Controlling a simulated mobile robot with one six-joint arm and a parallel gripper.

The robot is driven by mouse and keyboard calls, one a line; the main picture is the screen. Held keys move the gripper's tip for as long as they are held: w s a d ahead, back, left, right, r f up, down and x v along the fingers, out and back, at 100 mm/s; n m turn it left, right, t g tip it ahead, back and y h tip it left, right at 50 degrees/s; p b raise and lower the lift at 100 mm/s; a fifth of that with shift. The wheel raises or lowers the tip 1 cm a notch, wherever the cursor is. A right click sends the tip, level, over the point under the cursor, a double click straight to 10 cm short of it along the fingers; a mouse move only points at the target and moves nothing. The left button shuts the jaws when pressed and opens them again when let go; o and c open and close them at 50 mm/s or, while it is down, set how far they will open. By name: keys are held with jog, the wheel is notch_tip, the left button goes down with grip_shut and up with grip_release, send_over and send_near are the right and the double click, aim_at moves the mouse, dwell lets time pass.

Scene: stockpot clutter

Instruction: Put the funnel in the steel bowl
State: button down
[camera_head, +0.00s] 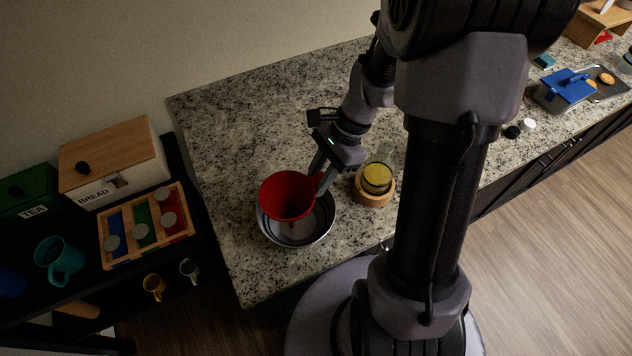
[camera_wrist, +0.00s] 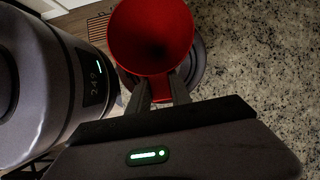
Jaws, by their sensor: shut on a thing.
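The red funnel (camera_head: 287,194) is in my gripper (camera_head: 322,178), over the steel bowl in the head view. In the wrist view the funnel (camera_wrist: 151,36) shows its wide mouth, and my gripper (camera_wrist: 160,92) is shut on its near side. The steel bowl (camera_head: 313,239) stands on the granite counter near its front left corner. The funnel covers much of the bowl's opening. I cannot tell whether the funnel touches the bowl. In the wrist view only a dark part of the bowl (camera_wrist: 196,65) shows behind the funnel.
A glass jug with yellow contents (camera_head: 377,177) stands on a round wooden base (camera_head: 373,196) just right of the bowl. The counter (camera_head: 235,130) behind the bowl is clear. A dark shelf at the left holds a bread box (camera_head: 112,162) and a wooden tray (camera_head: 127,207).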

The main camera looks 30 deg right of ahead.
jog(key=shift+w+f, duration=0.1)
jog(key=shift+f, duration=0.25)
jog(key=c, duration=1.2)
grip_release()
jog(key=shift+o, duration=0.2)
